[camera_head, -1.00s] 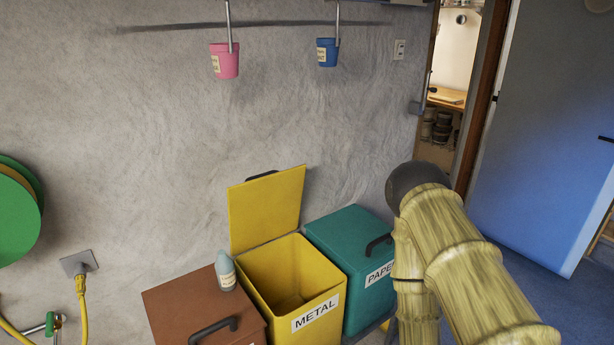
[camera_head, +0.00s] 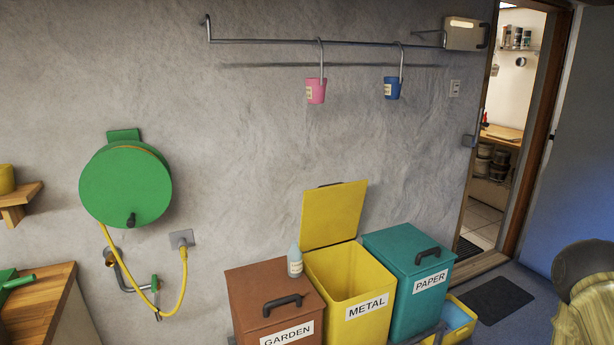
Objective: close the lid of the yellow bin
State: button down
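The yellow bin (camera_head: 346,287), labelled METAL, stands against the wall between a brown bin and a teal bin. Its lid (camera_head: 333,215) is open, standing up at the back and leaning toward the wall. The inside that shows looks empty. My gripper itself is not in view.
The brown GARDEN bin (camera_head: 272,306) has a pale bottle (camera_head: 295,262) on its lid, close to the yellow bin. The teal PAPER bin (camera_head: 408,271) is closed. A green hose reel (camera_head: 125,186) hangs at left. Floor at right holds a dark mat (camera_head: 497,299).

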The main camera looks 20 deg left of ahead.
aim_at(331, 214)
jog(key=u, duration=0.65)
jog(key=i, duration=0.55)
jog(key=u, duration=0.55)
jog(key=i, duration=0.7)
jog(key=z, duration=0.15)
